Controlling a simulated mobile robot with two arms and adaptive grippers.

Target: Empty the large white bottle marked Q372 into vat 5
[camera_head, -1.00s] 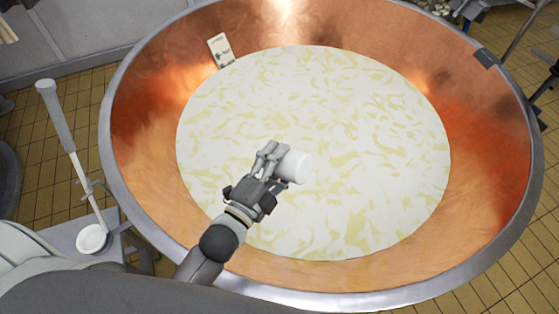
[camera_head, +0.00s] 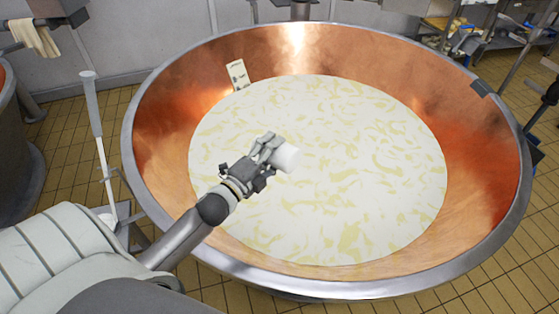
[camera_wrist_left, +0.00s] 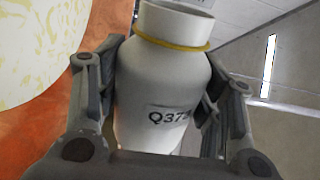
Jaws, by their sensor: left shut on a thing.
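The white bottle (camera_head: 286,159) is held by my left gripper (camera_head: 268,151) over the left-middle part of the copper vat (camera_head: 490,165). In the left wrist view the bottle (camera_wrist_left: 150,85) stands between my fingers, with a yellow ring at its neck, an uncapped mouth and a partly hidden mark starting "Q37". The bottle seems tipped well over towards its side. I see no stream leaving it. Pale, yellow-streaked liquid (camera_head: 330,205) fills the vat's lower part. No vat number is readable. My right gripper is out of view.
A small white card (camera_head: 237,75) is on the vat's inner back-left wall. A long white-handled tool (camera_head: 97,125) stands left of the vat. Another vat (camera_head: 15,150) is at the far left. Shelves with items (camera_head: 470,38) are at the back right. Tiled floor surrounds the vat.

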